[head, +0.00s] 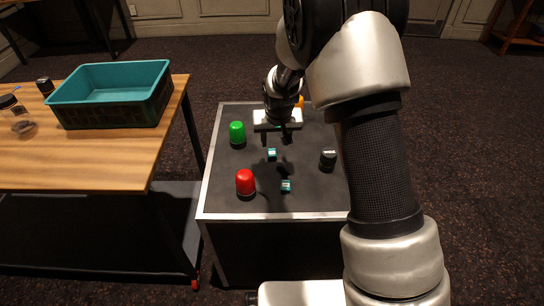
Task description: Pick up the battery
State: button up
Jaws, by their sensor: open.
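Two small teal pieces lie on the dark desk top (230,190): one teal piece (272,154) near the middle and another teal piece (286,186) nearer the front. They are too small to tell surely whether either is the battery. My gripper (283,135) is open and points down over the desk, behind the farther teal piece in the picture. Its dark fingers are hard to make out against the dark top. A white block (262,121) is partly hidden behind the gripper. A short black object with a light mark (328,158) stands to the right.
A green cup-shaped object (237,132) and a red one (245,182) stand on the desk's left side. An orange item (300,101) shows behind my arm. My arm hides the desk's right side. A wooden table (110,172) at left holds a teal crate (108,118) and jars.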

aim_at(272, 152)
jog(key=x, duration=0.2)
jog(key=shift+w+f, duration=0.15)
jog(key=shift+f, duration=0.25)
jog(key=x, duration=0.1)
jog(key=b+x, duration=0.1)
jog(key=x, duration=0.1)
jog(key=b+x, duration=0.1)
jog(key=x, duration=0.1)
jog(key=shift+a+f, duration=0.15)
jog(key=shift+a, duration=0.2)
jog(key=c, duration=1.1)
